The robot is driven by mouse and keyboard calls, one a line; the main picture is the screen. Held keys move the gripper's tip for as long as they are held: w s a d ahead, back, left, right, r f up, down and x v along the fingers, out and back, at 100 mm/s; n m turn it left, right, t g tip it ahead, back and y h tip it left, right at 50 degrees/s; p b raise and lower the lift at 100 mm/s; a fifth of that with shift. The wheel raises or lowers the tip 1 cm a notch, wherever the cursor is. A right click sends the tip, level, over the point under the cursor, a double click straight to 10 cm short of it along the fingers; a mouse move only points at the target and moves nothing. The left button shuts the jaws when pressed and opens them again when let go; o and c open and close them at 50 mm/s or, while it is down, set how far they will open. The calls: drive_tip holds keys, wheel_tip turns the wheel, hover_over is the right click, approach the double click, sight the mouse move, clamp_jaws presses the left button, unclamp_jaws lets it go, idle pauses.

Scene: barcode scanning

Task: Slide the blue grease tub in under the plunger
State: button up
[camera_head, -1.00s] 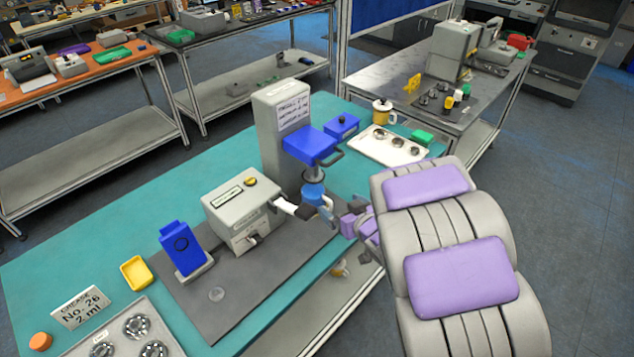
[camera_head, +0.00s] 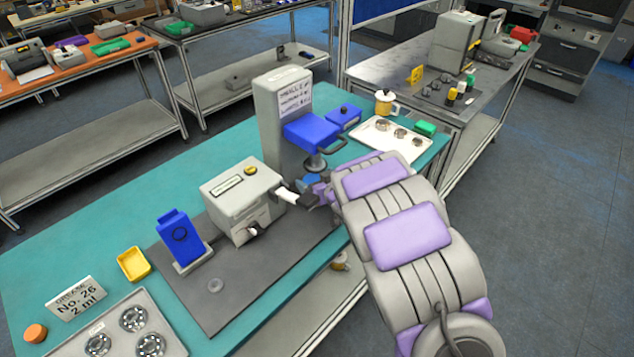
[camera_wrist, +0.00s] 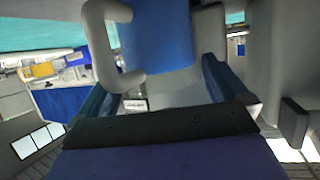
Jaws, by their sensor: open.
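The blue grease tub (camera_head: 310,180) stands beneath the round grey plunger (camera_head: 315,162) of the press with the blue head (camera_head: 310,132). Its lower part is hidden in the head view by my gripper and the white part before it; I cannot tell how well it is centred. My gripper (camera_head: 314,194) is open, close to the tub on its near side. In the wrist view the tub (camera_wrist: 160,38) is a large blue cylinder just beyond my open fingers (camera_wrist: 165,92), with a pale looped handle (camera_wrist: 105,45) at its left.
A grey box machine (camera_head: 240,200) with a yellow button stands left of the press. A blue stand (camera_head: 178,235) and a yellow tray (camera_head: 134,264) are further left. A white tray (camera_head: 372,140) with metal rings and a blue box (camera_head: 343,116) lie behind.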

drive_tip(key=shift+w+a+f, duration=0.15)
drive_tip(key=shift+a+f, duration=0.05)
drive_tip(key=shift+a, duration=0.35)
drive_tip(key=shift+d, duration=0.25)
drive_tip(key=shift+d+r, duration=0.1)
drive_tip(key=shift+d, duration=0.15)
drive_tip(key=c, duration=0.3)
drive_tip(key=shift+a, duration=0.25)
drive_tip(key=c, duration=0.8)
drive_tip(key=o, duration=1.1)
